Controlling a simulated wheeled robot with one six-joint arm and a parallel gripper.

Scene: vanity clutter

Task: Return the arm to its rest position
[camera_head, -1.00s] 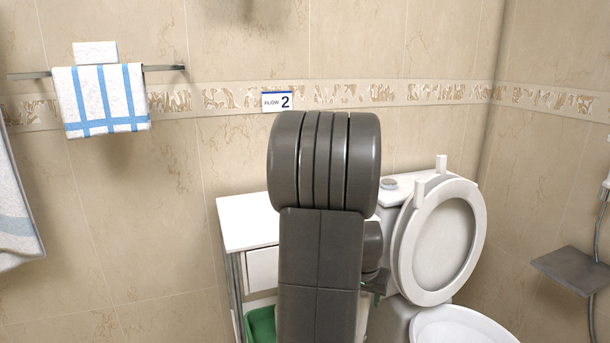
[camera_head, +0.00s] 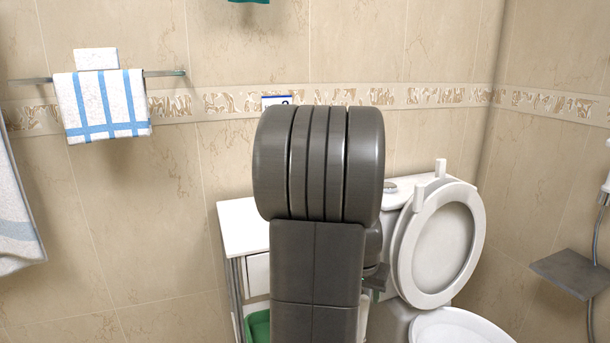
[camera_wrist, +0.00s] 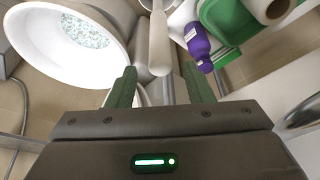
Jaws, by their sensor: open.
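My gripper (camera_wrist: 161,82) shows in the wrist view with its two dark green fingers spread apart and nothing held between them. A long white part lies beyond the fingers, seen through the gap; I cannot tell whether it is near them. In the head view my grey arm stands upright in the middle, in front of the white cabinet and toilet. It hides most of the cabinet's right side, and the gripper cannot be made out clearly there.
A white cabinet (camera_head: 240,228) stands left of the toilet (camera_head: 440,245), whose lid is raised. A purple bottle (camera_wrist: 197,42) and a green container (camera_wrist: 222,28) show in the wrist view. A grey shelf (camera_head: 575,272) is at right. A striped towel (camera_head: 103,103) hangs at left.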

